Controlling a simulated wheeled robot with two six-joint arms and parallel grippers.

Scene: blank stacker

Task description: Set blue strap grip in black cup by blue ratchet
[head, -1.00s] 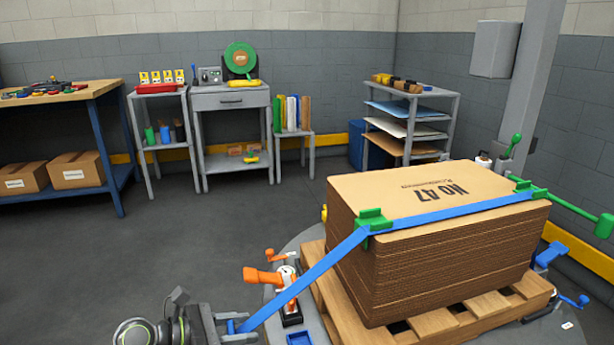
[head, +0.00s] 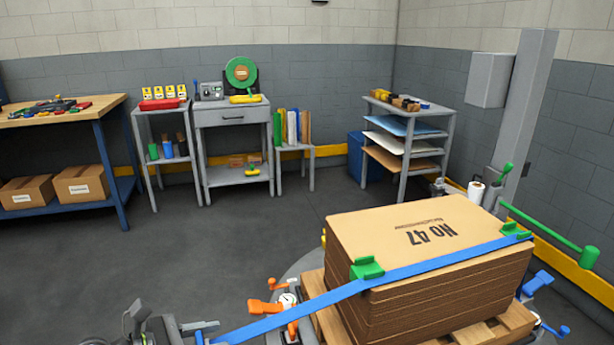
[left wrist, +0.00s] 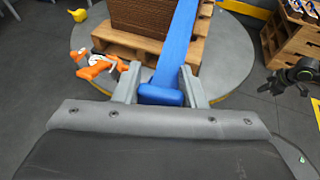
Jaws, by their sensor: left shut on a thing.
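My left gripper (head: 197,330) is at the lower left of the head view, shut on the blue strap grip, the end of the blue strap. In the left wrist view the blue strap grip (left wrist: 160,95) sits between the two fingers (left wrist: 162,88). The blue strap (head: 400,274) runs taut from my gripper up over the green corner guard (head: 367,268) and across the cardboard stack (head: 395,232). I cannot make out the black cup or a blue ratchet by it for certain. My right gripper is not in the head view.
The stack rests on a wooden pallet (head: 330,310) on a round grey base (left wrist: 235,50). An orange-handled device (head: 270,307) stands beside the pallet, left of it. A blue-handled device (head: 537,284) is at the right. Open floor (head: 200,250) lies at the left.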

